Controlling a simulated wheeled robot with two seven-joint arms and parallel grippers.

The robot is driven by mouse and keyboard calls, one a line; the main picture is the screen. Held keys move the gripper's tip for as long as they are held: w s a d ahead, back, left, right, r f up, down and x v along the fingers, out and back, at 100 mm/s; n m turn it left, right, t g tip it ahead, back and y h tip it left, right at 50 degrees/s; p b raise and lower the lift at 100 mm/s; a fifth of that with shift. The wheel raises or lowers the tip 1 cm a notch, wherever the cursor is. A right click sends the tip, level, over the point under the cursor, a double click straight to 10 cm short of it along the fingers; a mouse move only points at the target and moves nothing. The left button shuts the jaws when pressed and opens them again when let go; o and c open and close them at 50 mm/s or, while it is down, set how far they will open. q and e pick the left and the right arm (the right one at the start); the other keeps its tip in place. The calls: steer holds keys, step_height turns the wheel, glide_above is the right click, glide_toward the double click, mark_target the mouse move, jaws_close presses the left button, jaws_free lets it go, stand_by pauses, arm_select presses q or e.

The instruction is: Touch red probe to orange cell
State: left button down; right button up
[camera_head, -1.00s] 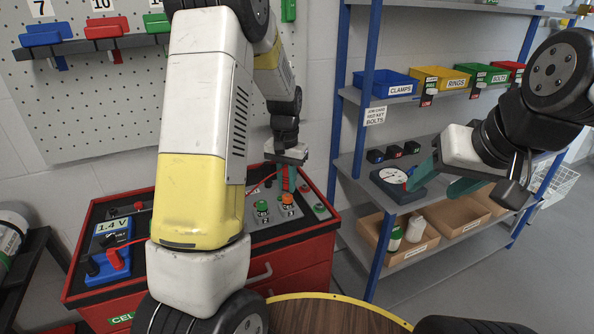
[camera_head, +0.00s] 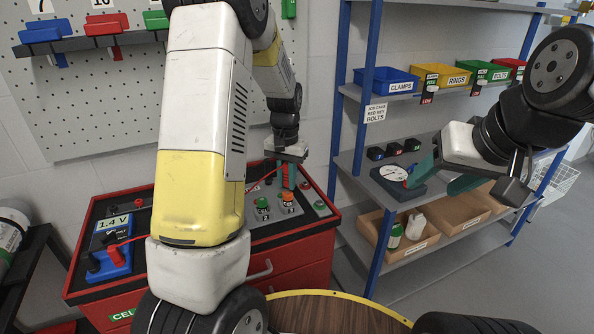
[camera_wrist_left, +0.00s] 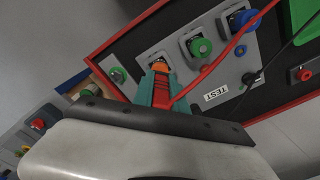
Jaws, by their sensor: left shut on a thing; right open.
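My left gripper (camera_head: 287,180) points down at the orange cell (camera_head: 288,196) on the red-rimmed cabinet top. In the left wrist view, its teal fingers (camera_wrist_left: 158,88) are shut on the red probe (camera_wrist_left: 161,93), whose red lead runs off to the upper right. The orange cell (camera_wrist_left: 160,66) shows right at the probe's tip; I cannot tell whether they touch. The blue meter (camera_head: 108,250) reads 1.4 V at the left of the cabinet. My right gripper (camera_head: 440,178) is open and empty in front of the shelf.
A green cell (camera_head: 262,203) stands just left of the orange one. A red lead and a black lead (camera_wrist_left: 266,66) cross the panel near a TEST label (camera_wrist_left: 215,95). A blue-posted shelf (camera_head: 350,165) with bins stands at the right. My left arm hides the cabinet's middle.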

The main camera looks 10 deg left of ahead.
arm_select(q)
steer(key=shift+f, duration=0.5)
stand_by(2.0)
steer(key=shift+r, duration=0.1)
steer(key=shift+r, duration=2.45)
